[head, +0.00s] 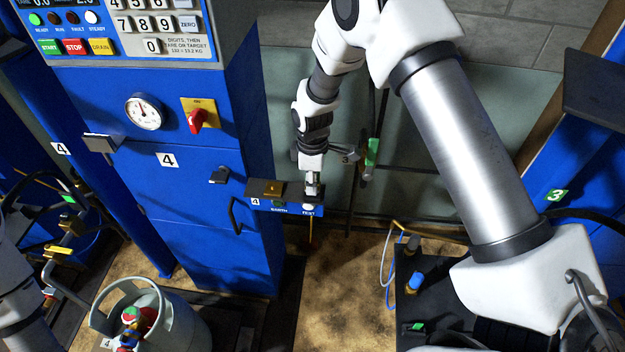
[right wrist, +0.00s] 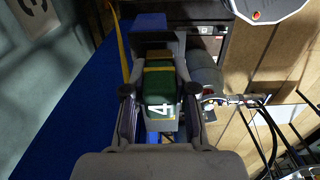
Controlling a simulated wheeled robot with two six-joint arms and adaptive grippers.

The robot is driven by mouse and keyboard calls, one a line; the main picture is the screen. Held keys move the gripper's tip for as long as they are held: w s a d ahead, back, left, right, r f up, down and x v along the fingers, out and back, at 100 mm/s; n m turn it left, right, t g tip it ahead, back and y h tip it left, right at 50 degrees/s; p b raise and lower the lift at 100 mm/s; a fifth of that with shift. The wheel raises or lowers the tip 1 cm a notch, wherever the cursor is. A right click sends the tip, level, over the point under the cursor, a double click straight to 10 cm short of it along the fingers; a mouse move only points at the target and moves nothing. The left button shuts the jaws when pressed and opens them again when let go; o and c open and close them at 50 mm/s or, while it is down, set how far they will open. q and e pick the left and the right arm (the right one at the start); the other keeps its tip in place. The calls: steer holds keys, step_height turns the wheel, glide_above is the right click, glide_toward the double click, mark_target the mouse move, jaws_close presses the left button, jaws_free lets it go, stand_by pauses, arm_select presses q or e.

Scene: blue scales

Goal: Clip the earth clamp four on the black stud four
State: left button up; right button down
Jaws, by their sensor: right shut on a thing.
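The earth clamp four (right wrist: 160,88) is a green block with a yellow band and a white 4, seen in the right wrist view. My right gripper (right wrist: 156,98) is shut on it, one finger on each side. In the head view my right gripper (head: 312,186) points down at the right end of a small blue bracket (head: 257,207). The bracket carries a 4 and the labels EARTH and TEST. A brown block (head: 266,188) sits on it, left of the gripper. I cannot make out the black stud four; whether the clamp touches anything is unclear. My left gripper is out of view.
The blue cabinet (head: 150,225) with keypad, gauge (head: 145,112) and red switch (head: 198,119) stands left of the bracket. A grey gas cylinder (head: 178,325) stands below it. A green-handled item (head: 372,153) hangs close right of my gripper. A black bench (head: 420,295) is lower right.

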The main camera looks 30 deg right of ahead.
stand_by(0.5)
steer(key=shift+f, duration=0.55)
steer(key=c, duration=0.8)
jaws_free()
steer(key=shift+c, duration=0.2)
steer(key=shift+r, duration=0.1)
step_height(320, 180, up, 12)
steer(key=shift+f, duration=0.1)
